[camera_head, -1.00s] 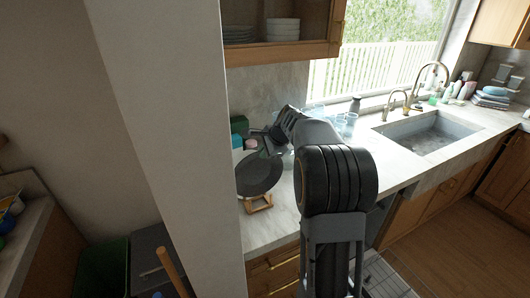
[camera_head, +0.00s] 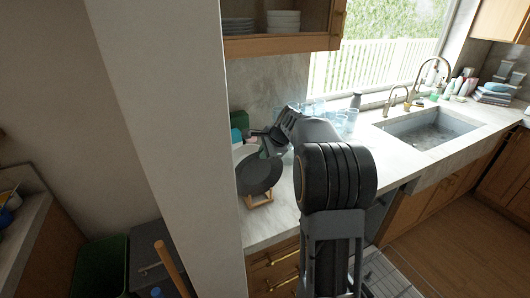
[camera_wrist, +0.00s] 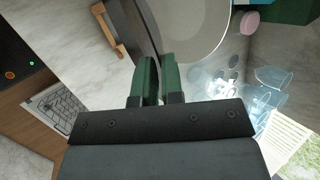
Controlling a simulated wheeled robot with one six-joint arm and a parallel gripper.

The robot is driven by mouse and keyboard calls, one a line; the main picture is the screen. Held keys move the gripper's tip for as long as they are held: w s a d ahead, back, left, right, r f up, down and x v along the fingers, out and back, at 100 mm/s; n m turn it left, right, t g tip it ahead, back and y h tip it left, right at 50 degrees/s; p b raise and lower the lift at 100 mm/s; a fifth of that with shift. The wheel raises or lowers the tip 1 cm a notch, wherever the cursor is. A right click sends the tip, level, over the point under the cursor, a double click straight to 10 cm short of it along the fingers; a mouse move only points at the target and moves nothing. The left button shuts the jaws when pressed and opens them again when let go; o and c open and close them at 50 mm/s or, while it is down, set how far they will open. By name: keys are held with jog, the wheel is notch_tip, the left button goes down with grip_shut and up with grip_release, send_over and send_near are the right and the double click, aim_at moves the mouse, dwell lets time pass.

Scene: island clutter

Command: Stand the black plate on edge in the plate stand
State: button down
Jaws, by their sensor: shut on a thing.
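The black plate (camera_head: 260,176) is upright on edge, its broad face showing in the head view. My gripper (camera_head: 268,142) is shut on its upper rim. In the wrist view the dark plate (camera_wrist: 147,30) runs up from between the green fingers (camera_wrist: 160,80). The wooden plate stand (camera_head: 260,201) is on the counter directly below the plate's lower edge, and part of it shows left of the plate in the wrist view (camera_wrist: 109,32). The plate overlaps the stand in the head view; I cannot tell whether it rests in the slot.
A white plate (camera_wrist: 205,25) is close behind the black one. Clear glasses (camera_wrist: 258,90) stand nearby on the counter, and a green box (camera_head: 239,121) is at the back. A wall edge stands just left. The counter (camera_head: 262,232) in front of the stand is clear.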

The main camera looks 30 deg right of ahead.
jog(key=shift+f+b, duration=0.95)
jog(key=shift+f, duration=0.45)
jog(key=c, duration=1.2)
grip_release()
jog(key=shift+o, duration=0.2)
jog(key=shift+r, duration=0.1)
jog(key=p+v, duration=0.3)
jog(key=v, duration=0.4)
